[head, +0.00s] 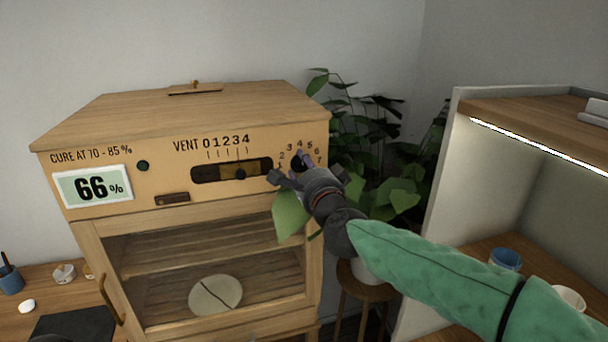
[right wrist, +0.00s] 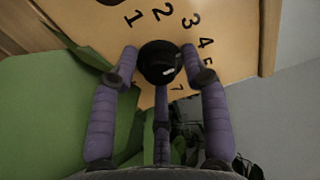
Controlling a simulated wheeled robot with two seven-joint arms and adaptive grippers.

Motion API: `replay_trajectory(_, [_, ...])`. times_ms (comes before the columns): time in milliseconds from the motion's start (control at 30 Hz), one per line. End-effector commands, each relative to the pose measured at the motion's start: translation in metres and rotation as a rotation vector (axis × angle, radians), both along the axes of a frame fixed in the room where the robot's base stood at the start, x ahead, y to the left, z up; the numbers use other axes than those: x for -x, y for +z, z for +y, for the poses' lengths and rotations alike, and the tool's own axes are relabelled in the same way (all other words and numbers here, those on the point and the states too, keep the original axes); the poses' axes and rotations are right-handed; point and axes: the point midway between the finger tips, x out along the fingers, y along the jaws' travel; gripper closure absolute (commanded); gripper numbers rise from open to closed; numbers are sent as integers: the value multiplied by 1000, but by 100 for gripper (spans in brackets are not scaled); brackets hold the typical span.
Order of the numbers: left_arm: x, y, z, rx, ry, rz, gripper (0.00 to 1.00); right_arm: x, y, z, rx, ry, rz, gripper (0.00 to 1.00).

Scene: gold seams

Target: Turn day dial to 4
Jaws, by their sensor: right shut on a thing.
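The day dial is a black knob (right wrist: 158,60) on the upper right front of a wooden cabinet (head: 190,108), with numbers from 1 to 7 printed around it. In the right wrist view a small white mark shows on the knob's lower right; which number it points to I cannot tell. My right gripper (head: 299,168) is at the dial, with purple fingers on both sides of the knob, shut on it; it also shows in the right wrist view (right wrist: 162,68). In the head view the gripper hides part of the knob. My left gripper is not in view.
Left of the dial is a vent slider (head: 240,174) under numbers 0 to 4. A display (head: 92,187) reads 66%. A pale round plate (head: 215,294) with a dark line lies inside the cabinet. A leafy plant (head: 400,190) stands close to the dial, and a lit shelf unit (head: 455,130) is at right.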

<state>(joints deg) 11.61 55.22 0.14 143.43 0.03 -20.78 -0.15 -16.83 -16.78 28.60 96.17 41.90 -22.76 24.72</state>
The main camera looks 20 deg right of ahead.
Motion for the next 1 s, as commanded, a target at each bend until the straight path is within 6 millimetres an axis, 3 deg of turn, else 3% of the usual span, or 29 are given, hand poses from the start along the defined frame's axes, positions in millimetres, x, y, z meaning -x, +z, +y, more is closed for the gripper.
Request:
replay_trajectory(767, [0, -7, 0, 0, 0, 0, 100, 0, -3, 1, -102, 2, 9, 87])
replay_trajectory(800, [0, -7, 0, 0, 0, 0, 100, 0, -3, 1, -101, 2, 9, 46])
replay_trajectory(1000, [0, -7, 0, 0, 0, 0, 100, 0, -2, 0, -101, 1, 7, 44])
